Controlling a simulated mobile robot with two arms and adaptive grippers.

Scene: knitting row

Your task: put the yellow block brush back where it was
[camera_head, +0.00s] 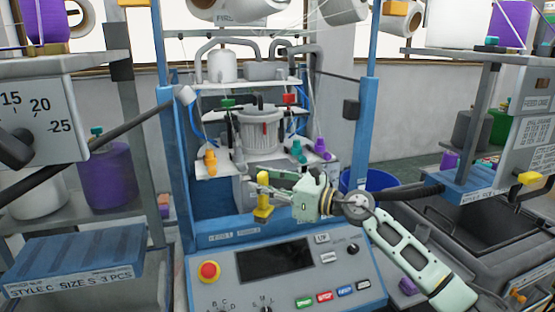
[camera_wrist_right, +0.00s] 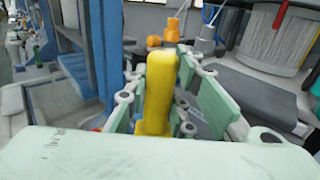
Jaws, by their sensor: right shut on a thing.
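The yellow block brush (camera_head: 263,196) is upright between the fingers of my right gripper (camera_head: 272,190), above the blue front ledge of the middle machine. My right gripper is shut on it. In the right wrist view the yellow block brush (camera_wrist_right: 158,88) stands between the two pale green fingers of my right gripper (camera_wrist_right: 165,85). Its lower end is hidden by the gripper body in that view. I cannot tell from the head view whether its base touches anything. My left gripper is not in view.
Behind stand a motor-like grey cylinder (camera_head: 260,132) and an orange brush-like piece (camera_head: 210,162). Teal (camera_head: 296,150) and purple (camera_head: 321,147) pieces stand to the right. The control panel (camera_head: 285,275) lies in front. A blue bucket (camera_head: 369,181) is at the right.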

